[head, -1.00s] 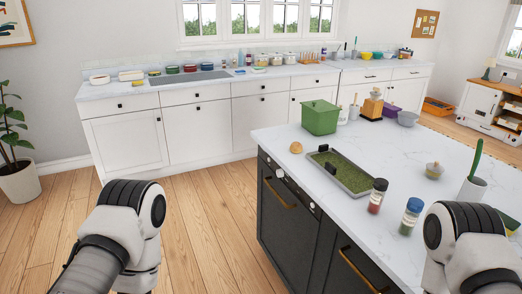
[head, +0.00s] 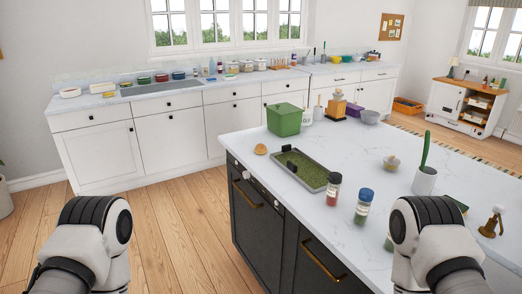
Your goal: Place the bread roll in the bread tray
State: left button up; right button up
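The bread roll (head: 261,149) is small, round and golden-brown. It lies on the white island top near its left edge. A grey rectangular tray with a green inside (head: 312,178) and two dark handles lies just right of the roll, apart from it; it may be the bread tray. A lidded green box (head: 284,120) stands behind the roll. My two arms show at the bottom left and bottom right, but their grippers are out of view. Both visible arm parts are well short of the roll.
Two spice jars, one red-brown (head: 333,189) and one with a blue lid (head: 363,206), stand in front of the tray. A white pot with a green plant (head: 424,180) and a small bowl (head: 390,163) are to the right. Open wooden floor (head: 180,225) lies left of the island.

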aim_at(303, 169)
jog(key=i+j+z, duration=0.1)
jog(key=z, duration=0.95)
jog(key=i+j+z, duration=0.1)
jog(key=j+z, duration=0.35)
jog(key=j, duration=0.4)
jog(key=j+z, duration=0.45)
jog(key=j, duration=0.4)
jog(key=k+j+z, duration=0.15)
jog(key=j+z, duration=0.3)
jog(key=j, duration=0.4)
